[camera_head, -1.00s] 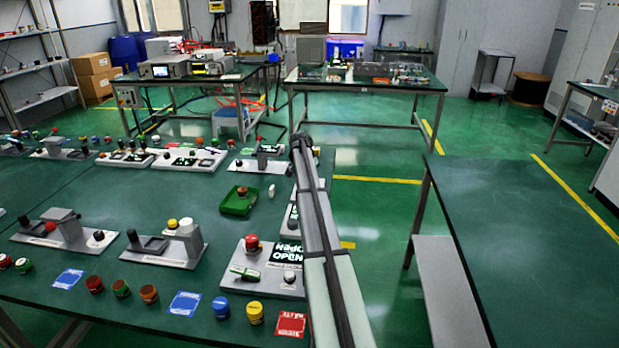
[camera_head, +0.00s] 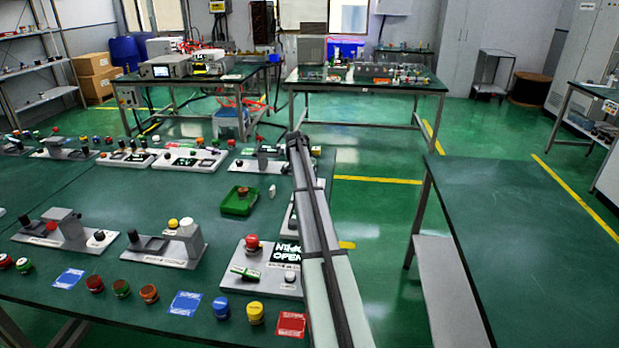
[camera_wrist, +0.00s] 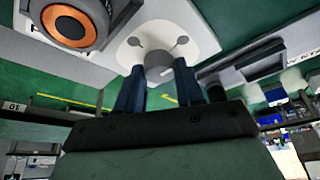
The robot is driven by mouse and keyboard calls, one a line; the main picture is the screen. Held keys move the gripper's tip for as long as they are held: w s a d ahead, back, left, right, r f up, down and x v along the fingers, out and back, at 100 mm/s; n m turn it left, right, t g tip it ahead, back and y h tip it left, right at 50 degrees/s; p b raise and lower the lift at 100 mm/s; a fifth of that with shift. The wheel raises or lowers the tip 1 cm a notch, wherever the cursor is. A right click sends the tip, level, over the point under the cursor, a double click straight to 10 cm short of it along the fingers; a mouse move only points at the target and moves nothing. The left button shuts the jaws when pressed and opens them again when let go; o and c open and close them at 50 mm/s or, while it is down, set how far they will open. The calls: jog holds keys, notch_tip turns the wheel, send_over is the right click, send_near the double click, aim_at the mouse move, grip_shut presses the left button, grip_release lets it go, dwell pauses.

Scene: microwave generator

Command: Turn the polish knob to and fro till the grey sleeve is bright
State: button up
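In the wrist view, my gripper (camera_wrist: 160,76) has its two dark blue fingers on either side of a small grey round knob (camera_wrist: 158,58). The fingertips appear to touch its sides. The knob stands on a white plate (camera_wrist: 195,28) with two dark grey round-headed pieces beside it. Whether this is the polish knob cannot be read, and I cannot pick out the grey sleeve for certain. In the head view, my arm hides the gripper and part of the device under it.
An orange-and-black round part (camera_wrist: 75,25) sits close left of the white plate. A black block on a grey base (camera_wrist: 245,62) is at the right. The green bench (camera_head: 150,215) holds several devices, loose knobs and a green tray (camera_head: 238,207). The right bench (camera_head: 530,230) is bare.

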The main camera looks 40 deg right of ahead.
jog(key=o, duration=0.4)
jog(key=v, duration=1.4)
